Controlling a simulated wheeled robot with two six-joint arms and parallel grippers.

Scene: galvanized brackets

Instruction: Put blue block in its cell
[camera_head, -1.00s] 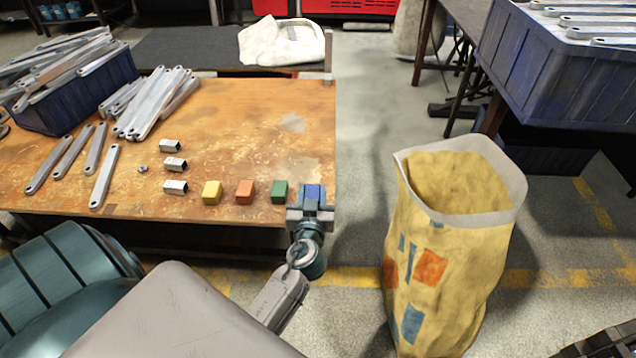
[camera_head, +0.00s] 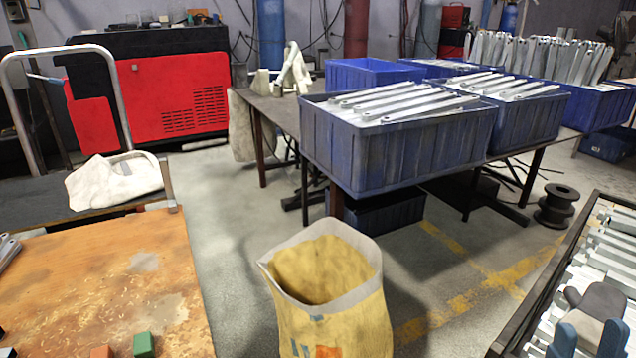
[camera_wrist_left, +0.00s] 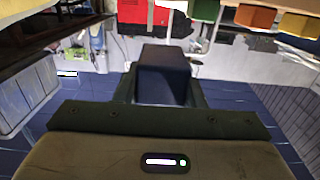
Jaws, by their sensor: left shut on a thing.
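In the left wrist view the dark blue block (camera_wrist_left: 165,75) stands between the fingers of my left gripper (camera_wrist_left: 163,90), which is shut on it. The left gripper and this block are outside the head view. In the head view a grey and blue shape that seems to be my right gripper (camera_head: 588,328) shows at the lower right, over the crate of metal parts; its jaw opening is unclear. The green block (camera_head: 144,345) and part of the orange block (camera_head: 101,352) sit at the near edge of the wooden table (camera_head: 120,270). No cell for the blue block is clearly visible.
A yellow sack (camera_head: 335,325) stands open beside the wooden table. A blue crate of brackets (camera_head: 400,150) stands on a table behind it. A long dark-edged crate (camera_head: 540,300) of metal parts fills the right edge. Grey floor lies between.

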